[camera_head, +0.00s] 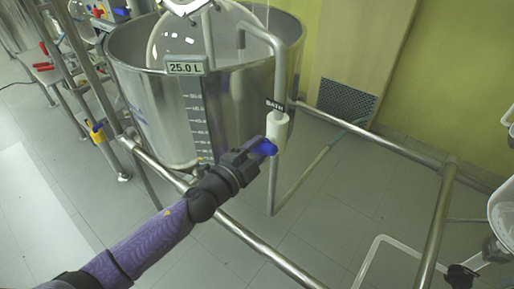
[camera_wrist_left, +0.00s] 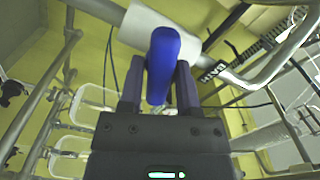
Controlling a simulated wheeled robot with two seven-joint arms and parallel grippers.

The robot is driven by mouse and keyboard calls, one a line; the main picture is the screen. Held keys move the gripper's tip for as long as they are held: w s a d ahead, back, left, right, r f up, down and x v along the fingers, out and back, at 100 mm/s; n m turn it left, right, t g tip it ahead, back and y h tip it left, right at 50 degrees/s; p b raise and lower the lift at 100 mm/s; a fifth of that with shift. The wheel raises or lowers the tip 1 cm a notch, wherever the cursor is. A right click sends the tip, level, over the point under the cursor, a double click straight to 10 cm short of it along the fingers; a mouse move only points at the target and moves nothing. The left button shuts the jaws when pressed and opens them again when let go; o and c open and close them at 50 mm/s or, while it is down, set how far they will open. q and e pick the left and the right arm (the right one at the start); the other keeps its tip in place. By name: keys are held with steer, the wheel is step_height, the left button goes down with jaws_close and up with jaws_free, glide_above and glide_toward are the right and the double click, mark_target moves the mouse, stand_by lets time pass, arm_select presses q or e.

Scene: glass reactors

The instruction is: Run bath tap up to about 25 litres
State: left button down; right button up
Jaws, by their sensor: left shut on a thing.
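The bath (camera_head: 140,85) is a large open metal vessel with a level scale on its front, and a glass flask stands inside it. The display (camera_head: 185,65) on its rim reads 25.0 L. The bath tap has a white body (camera_head: 278,130) on a vertical pipe under a "BATH" label, with a blue handle (camera_head: 267,147). My left gripper (camera_head: 254,152) is shut on the blue handle. In the left wrist view the handle (camera_wrist_left: 162,62) stands between the two fingers (camera_wrist_left: 158,88), below the white valve body (camera_wrist_left: 158,28). My right gripper is not in view.
A metal rail (camera_head: 255,243) runs in front of the bath, with another rail (camera_head: 375,138) behind the tap. Glassware (camera_head: 502,210) stands at the right edge. A bench with red clamps (camera_head: 45,62) is at the far left. The tiled floor (camera_head: 345,200) between the rails is mostly clear.

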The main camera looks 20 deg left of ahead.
arm_select(q)
steer(key=shift+m, duration=2.2)
steer(key=shift+c, duration=2.2)
jaws_free()
steer(key=shift+s, duration=0.1)
steer(key=v, duration=0.9)
steer(key=shift+s+a, duration=0.15)
steer(key=shift+s, duration=0.2)
